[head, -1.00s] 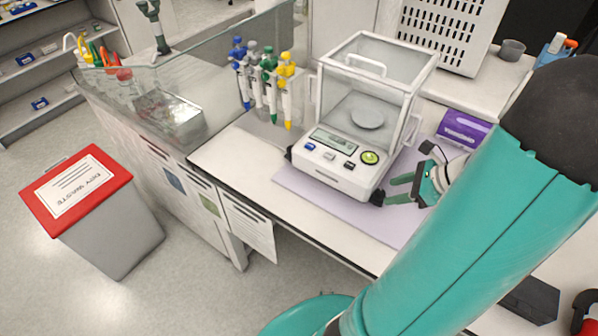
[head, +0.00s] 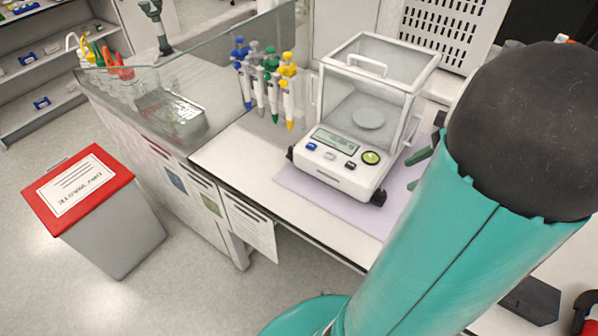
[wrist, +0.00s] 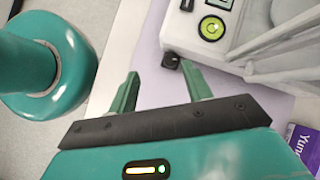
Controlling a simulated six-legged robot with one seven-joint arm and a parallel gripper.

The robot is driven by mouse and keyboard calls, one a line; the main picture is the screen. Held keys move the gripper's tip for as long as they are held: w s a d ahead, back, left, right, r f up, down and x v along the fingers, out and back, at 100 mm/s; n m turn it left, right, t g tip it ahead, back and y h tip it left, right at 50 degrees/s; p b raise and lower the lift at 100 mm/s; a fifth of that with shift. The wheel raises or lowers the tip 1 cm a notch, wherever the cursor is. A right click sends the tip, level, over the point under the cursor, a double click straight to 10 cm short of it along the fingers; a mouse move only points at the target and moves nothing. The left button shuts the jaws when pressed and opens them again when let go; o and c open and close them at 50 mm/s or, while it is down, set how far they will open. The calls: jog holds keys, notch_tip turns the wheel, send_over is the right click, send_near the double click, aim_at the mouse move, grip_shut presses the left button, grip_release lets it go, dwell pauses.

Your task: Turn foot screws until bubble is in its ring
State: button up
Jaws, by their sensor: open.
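The white balance (head: 334,178) with a glass draft shield stands on a lilac mat (head: 300,190). Its round green bubble level (head: 371,158) is at the front right of the panel and also shows in the wrist view (wrist: 212,27). The bubble is too small to place against its ring. A black foot screw (head: 378,198) is under the near right corner; it shows in the wrist view (wrist: 171,60) just beyond my fingertips, nearer the right finger. Another foot (head: 290,153) is at the left corner. My gripper (wrist: 160,68) is open and empty; my arm partly hides it in the head view (head: 416,171).
Several coloured pipettes (head: 265,85) stand in a rack left of the balance. A purple box (wrist: 303,145) is at the wrist view's lower right. A glass screen (head: 190,60) and a red-lidded bin (head: 95,205) are farther left. The bench in front of the balance is clear.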

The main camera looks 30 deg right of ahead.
jog(key=w+a+r+n+h, duration=0.1)
jog(key=w+a+r+n, duration=0.1)
jog(key=a+n, duration=0.4)
jog(key=w+a+r+n+g+h, duration=0.1)
jog(key=w+a+r+n+h, duration=0.1)
jog(key=a+n, duration=0.5)
jog(key=w+a+r+n+g+h, duration=0.1)
jog(key=w+a+n, duration=0.3)
jog(key=a, duration=0.8)
jog(key=shift+r+n+h, duration=0.5)
jog(key=shift+r+n, duration=0.25)
jog(key=shift+n, duration=0.45)
